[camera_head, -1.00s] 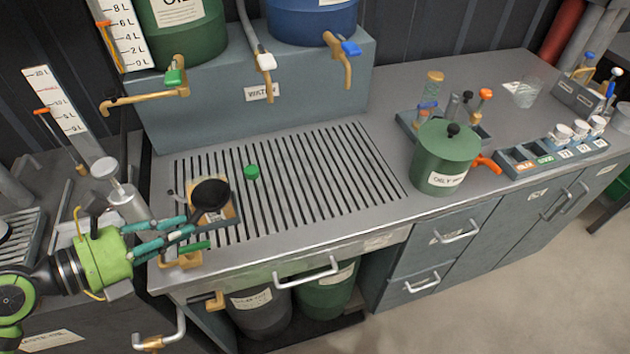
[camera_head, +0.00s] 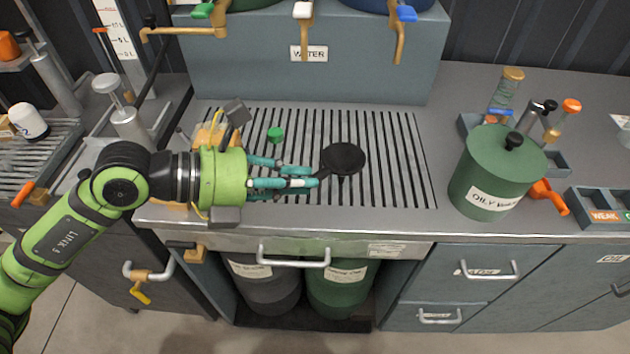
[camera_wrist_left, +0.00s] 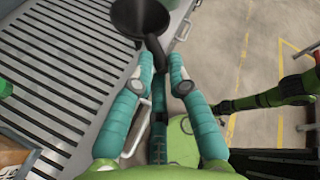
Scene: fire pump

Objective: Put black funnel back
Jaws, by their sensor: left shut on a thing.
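The black funnel (camera_head: 343,159) has a round bowl and a short handle. My left gripper (camera_head: 314,178) is shut on the handle and holds the funnel above the slotted drain grate (camera_head: 400,185). In the left wrist view the black funnel (camera_wrist_left: 140,16) is ahead of the teal fingers, its handle between the fingertips of the left gripper (camera_wrist_left: 164,78). A wooden stand (camera_head: 208,134) is partly hidden behind the left gripper. My right gripper does not show.
A green oily-waste pot (camera_head: 491,180) stands right of the grate. A small green cap (camera_head: 275,134) is on the grate. Brass taps (camera_head: 398,43) overhang the back. A metal plunger piece (camera_head: 125,118) stands left. The grate's right part is clear.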

